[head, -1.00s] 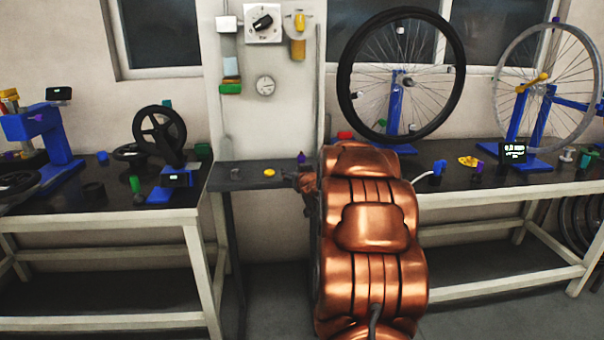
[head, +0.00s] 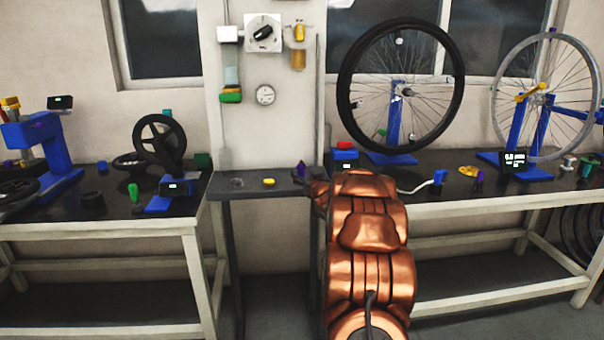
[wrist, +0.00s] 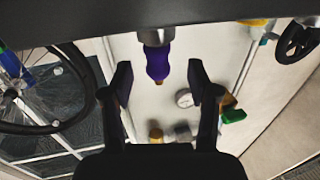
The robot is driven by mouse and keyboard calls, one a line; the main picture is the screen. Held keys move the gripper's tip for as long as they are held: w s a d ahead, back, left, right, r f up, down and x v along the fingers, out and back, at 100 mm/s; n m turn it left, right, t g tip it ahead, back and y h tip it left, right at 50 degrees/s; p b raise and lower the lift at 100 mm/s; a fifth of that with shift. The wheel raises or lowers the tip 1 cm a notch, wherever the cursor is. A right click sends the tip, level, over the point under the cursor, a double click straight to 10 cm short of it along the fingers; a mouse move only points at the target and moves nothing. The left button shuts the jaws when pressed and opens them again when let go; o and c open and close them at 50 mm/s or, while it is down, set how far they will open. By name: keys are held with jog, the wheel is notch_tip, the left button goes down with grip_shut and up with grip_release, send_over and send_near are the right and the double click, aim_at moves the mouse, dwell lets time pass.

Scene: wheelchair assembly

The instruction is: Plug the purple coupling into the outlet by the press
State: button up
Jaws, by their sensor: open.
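The purple coupling (head: 301,168) stands at the right end of the small dark wall shelf. In the wrist view, which appears upside down, the purple coupling (wrist: 158,62) has a grey metal base against the shelf (wrist: 100,15). My gripper (wrist: 160,85) is open, with its two dark fingers apart and the coupling in line with the gap, near the fingertips. No contact shows. In the head view my copper arm hides most of the gripper. A blue press-like machine (head: 45,160) with a small purple patch is on the left bench. I cannot pick out the outlet for certain.
A yellow piece (head: 268,181) and a dark round piece (head: 236,182) lie on the shelf. A gauge (head: 265,95) and rotary switch (head: 263,33) are on the panel above. Benches with wheels, stands and small parts flank the shelf. Floor shows between them.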

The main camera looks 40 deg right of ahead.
aim_at(303, 171)
jog(key=shift+x, duration=2)
jog(key=shift+s+d, duration=0.1)
jog(key=shift+d, duration=0.05)
jog(key=shift+c, duration=0.2)
grip_shut()
